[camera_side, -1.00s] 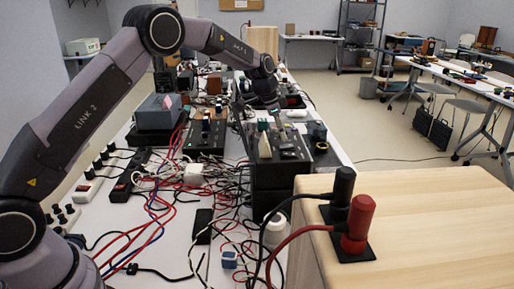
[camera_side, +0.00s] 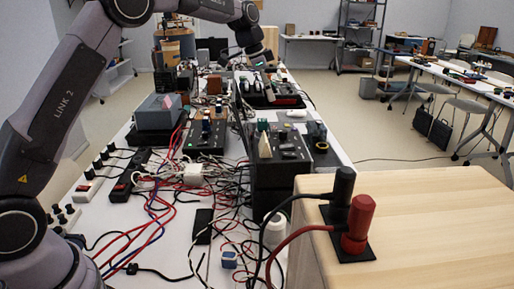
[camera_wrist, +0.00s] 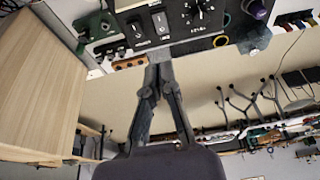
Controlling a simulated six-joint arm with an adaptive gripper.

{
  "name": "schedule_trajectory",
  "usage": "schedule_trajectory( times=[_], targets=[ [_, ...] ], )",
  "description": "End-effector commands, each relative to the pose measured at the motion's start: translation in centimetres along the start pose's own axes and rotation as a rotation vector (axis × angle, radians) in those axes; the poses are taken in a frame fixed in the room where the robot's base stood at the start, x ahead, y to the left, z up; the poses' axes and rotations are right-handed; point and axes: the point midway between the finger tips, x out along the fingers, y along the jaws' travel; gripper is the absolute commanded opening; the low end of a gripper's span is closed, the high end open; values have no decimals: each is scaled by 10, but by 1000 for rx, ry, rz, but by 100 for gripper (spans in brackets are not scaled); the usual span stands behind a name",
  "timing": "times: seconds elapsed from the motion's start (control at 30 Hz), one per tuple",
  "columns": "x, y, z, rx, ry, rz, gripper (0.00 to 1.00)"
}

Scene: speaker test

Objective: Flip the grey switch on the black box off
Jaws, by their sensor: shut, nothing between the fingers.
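In the wrist view, a black box (camera_wrist: 182,36) with a control panel is at the top of the picture. A grey rocker switch (camera_wrist: 160,22) sits on the panel beside another switch (camera_wrist: 137,29); I cannot tell its position for sure. My gripper (camera_wrist: 158,70) is shut and empty, its fingertips together just below the panel edge in the picture, apart from the switch. In the side view, my gripper (camera_side: 265,77) hangs over the far part of the cluttered table, small and hard to make out. The grey switch cannot be made out there.
The panel also has a dial (camera_wrist: 200,12) and other small parts. The table holds a grey-topped device (camera_side: 157,110), another control box (camera_side: 205,136) and tangled cables. A wooden block (camera_side: 430,215) with red and black plugs stands in front at right.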

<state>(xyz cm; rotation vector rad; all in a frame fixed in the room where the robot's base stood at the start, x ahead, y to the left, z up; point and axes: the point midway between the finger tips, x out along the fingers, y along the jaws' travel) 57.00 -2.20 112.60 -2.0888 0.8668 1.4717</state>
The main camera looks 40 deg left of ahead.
Motion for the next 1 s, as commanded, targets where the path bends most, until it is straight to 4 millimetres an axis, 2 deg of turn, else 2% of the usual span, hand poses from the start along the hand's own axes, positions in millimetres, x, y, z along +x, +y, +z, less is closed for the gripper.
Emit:
schedule_trajectory(
  times=[0.23,0.57,0.77,1.0],
  targets=[
    [0,-1,-15,2,2,-1,0],
    [4,-1,-15,0,2,0,0],
    [31,0,-14,0,0,2,0],
    [83,0,-15,1,0,2,0]
  ],
)
